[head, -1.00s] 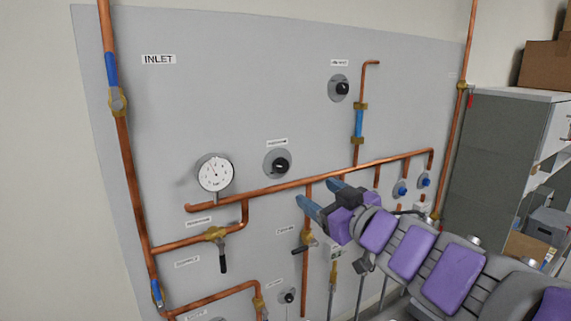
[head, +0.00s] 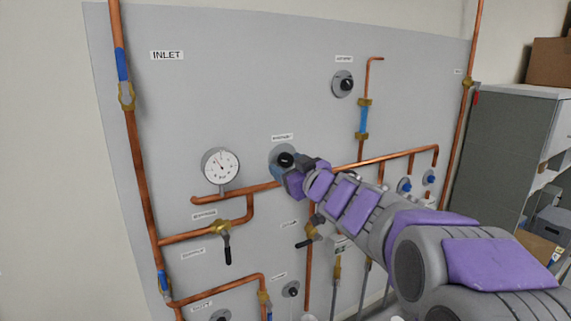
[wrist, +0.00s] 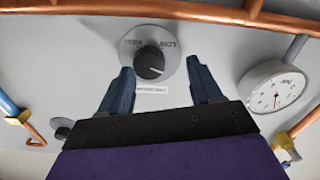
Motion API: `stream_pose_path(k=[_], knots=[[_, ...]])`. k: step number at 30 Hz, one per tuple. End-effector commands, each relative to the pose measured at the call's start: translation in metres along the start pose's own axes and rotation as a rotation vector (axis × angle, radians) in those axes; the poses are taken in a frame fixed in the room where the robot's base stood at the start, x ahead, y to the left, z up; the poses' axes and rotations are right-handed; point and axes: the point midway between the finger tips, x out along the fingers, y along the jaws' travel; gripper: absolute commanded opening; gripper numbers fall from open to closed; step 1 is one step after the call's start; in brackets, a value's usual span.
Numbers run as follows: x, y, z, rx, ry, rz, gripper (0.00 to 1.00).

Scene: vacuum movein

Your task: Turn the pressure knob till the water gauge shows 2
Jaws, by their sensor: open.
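The pressure knob (head: 286,160) is a black dial on a round grey plate, under a small label on the grey panel. In the wrist view the knob (wrist: 151,62) sits between and just beyond my two fingertips, with a pale pointer line on it. My gripper (wrist: 158,78) is open, its blue fingers on either side of the knob with gaps. In the head view my gripper (head: 284,172) partly covers the plate. The water gauge (head: 221,168) is a white round dial left of the knob; it also shows in the wrist view (wrist: 276,95). Its reading is too small to tell.
A copper pipe (head: 385,158) runs across the panel just below the knob. Another black knob (head: 346,84) is at upper right. A black-handled valve (head: 226,240) hangs below the gauge. A grey cabinet (head: 500,150) stands at right. The panel above the knob is clear.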

Motion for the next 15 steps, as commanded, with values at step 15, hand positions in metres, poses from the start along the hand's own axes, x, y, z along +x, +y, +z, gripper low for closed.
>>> stream_pose_path(k=[15], knots=[[0.014,-0.006,-0.006,-0.005,0.006,0.001,0.64]])
